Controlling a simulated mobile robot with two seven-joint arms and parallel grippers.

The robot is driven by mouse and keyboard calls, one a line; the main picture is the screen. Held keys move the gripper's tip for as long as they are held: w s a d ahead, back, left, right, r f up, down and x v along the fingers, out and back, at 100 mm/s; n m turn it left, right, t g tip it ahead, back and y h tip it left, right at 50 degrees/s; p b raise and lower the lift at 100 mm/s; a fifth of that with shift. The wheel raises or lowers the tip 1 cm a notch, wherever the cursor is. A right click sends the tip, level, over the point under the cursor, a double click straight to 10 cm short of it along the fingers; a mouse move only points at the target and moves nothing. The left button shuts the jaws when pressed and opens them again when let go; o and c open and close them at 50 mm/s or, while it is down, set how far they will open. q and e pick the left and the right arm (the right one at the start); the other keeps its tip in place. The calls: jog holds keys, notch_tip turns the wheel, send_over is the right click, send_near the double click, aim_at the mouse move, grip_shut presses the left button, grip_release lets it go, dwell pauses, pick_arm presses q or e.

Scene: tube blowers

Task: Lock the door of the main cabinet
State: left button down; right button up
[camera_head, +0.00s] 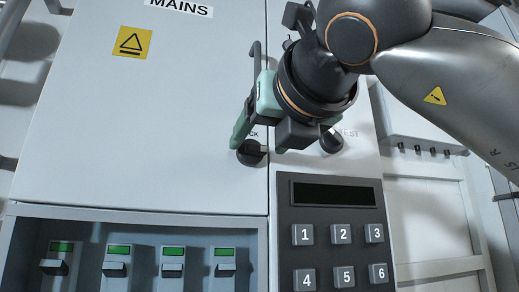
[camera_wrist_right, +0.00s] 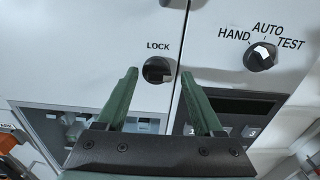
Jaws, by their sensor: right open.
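The main cabinet door (camera_head: 130,120), a pale grey panel marked MAINS, looks shut flush in its frame. A round black lock knob (camera_head: 250,153) sits near its lower right corner. In the right wrist view the knob (camera_wrist_right: 157,70) shows under the word LOCK, with a grey grip bar whose exact angle is hard to read. My right gripper (camera_head: 262,142) has green fingers, open and empty, pointing at the door around the knob. In the wrist view its fingertips (camera_wrist_right: 159,76) lie left and right of the knob; contact cannot be told. My left gripper is out of view.
A HAND/AUTO/TEST selector knob (camera_wrist_right: 261,57) is right of the lock, close to the gripper. A keypad (camera_head: 333,235) is below right. A recess with several green-topped switches (camera_head: 117,258) lies under the door. A dark handle (camera_head: 255,60) is above the gripper.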

jog(key=shift+w+a, duration=0.25)
jog(key=shift+w, duration=0.45)
jog(key=c, duration=0.5)
grip_shut()
